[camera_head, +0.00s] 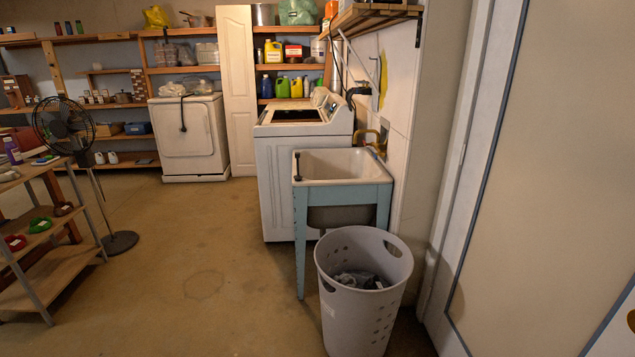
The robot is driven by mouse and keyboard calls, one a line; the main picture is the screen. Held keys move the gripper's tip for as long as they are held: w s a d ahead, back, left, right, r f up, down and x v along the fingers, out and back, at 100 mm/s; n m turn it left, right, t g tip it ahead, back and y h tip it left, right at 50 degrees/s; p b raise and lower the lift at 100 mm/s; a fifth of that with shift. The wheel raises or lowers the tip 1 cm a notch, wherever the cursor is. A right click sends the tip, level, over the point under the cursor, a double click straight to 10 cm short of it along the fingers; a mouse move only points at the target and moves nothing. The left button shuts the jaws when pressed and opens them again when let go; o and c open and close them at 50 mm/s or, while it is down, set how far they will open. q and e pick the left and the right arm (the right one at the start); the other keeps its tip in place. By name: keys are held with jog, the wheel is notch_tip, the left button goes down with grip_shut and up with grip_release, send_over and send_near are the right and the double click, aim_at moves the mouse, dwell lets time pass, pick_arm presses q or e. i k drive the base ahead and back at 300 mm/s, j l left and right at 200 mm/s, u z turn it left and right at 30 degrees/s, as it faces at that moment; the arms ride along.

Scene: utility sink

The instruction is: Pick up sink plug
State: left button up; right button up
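The utility sink (343,193), a pale basin on a light blue frame, stands right of centre against the wall. A small dark object (297,178), possibly the sink plug, is at the front left corner of the sink's rim. A thin dark strip runs along the left rim just behind it. It is too small to tell its exact shape. The basin floor is mostly hidden by the front wall. A brass-coloured faucet (378,140) is at the back right of the sink. Neither of my grippers shows.
A grey laundry basket (362,318) with dark cloth inside stands directly before the sink. A white washer (283,165) stands behind it. A shelf rack (50,275) and a black fan (65,128) are at left. The floor between is clear.

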aim_at(298, 177)
jog(key=i+j+z, duration=0.15)
jog(key=i+j, duration=0.25)
jog(key=i, duration=0.2)
jog(key=i+j+z, duration=0.15)
jog(key=i+j, duration=0.35)
